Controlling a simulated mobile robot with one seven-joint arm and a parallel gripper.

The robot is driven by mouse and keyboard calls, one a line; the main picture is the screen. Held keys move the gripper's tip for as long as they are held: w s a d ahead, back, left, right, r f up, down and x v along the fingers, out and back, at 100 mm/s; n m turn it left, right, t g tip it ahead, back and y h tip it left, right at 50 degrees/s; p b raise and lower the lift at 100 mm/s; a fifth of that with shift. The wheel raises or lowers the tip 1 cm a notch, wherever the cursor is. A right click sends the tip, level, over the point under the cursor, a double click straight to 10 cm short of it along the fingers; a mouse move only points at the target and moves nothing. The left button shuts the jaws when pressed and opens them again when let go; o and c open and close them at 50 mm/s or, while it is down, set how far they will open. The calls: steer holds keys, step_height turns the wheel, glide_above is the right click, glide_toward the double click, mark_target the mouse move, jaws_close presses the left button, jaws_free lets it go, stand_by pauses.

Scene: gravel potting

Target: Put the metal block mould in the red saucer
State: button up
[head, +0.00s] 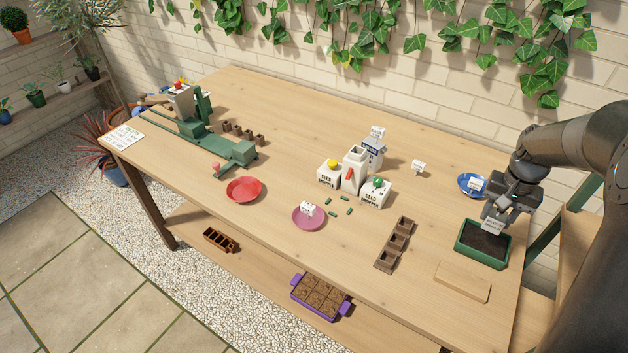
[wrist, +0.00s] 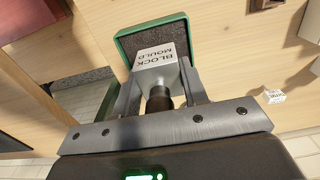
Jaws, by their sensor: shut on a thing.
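The metal block mould (wrist: 159,66) is a grey block with a pale face reading "BLOCK MOULD". My gripper (wrist: 160,100) is shut on it in the wrist view. In the head view my gripper (head: 505,209) is at the right end of the table, with the mould (head: 492,226) just under it. The mould is over the dark-filled green tray (head: 459,246); whether it touches the fill, I cannot tell. The red saucer (head: 243,190) lies empty left of the table's middle, far from my gripper.
A pink saucer (head: 309,225) with a small white labelled piece lies right of the red saucer. White seed dispensers (head: 375,193), a brown pot strip (head: 395,244) and a blue saucer (head: 461,190) stand between. A wooden board (head: 462,281) lies near the front edge.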

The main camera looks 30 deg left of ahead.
step_height(320, 180, up, 8)
steer(key=shift+r, duration=0.1)
steer(key=w+a+n, duration=0.2)
steer(key=a+n, duration=0.4)
steer(key=a, duration=1.2)
steer(key=n, duration=1.2)
glide_above(245, 191)
steer(key=s+d, duration=0.3)
steer(key=shift+s+d+f, duration=0.1)
steer(key=shift+f, duration=3.95)
steer(key=shift+s+d+f, duration=0.1)
steer(key=shift+f, duration=3.95)
steer(key=shift+f, duration=0.1)
steer(key=shift+f, duration=0.35)
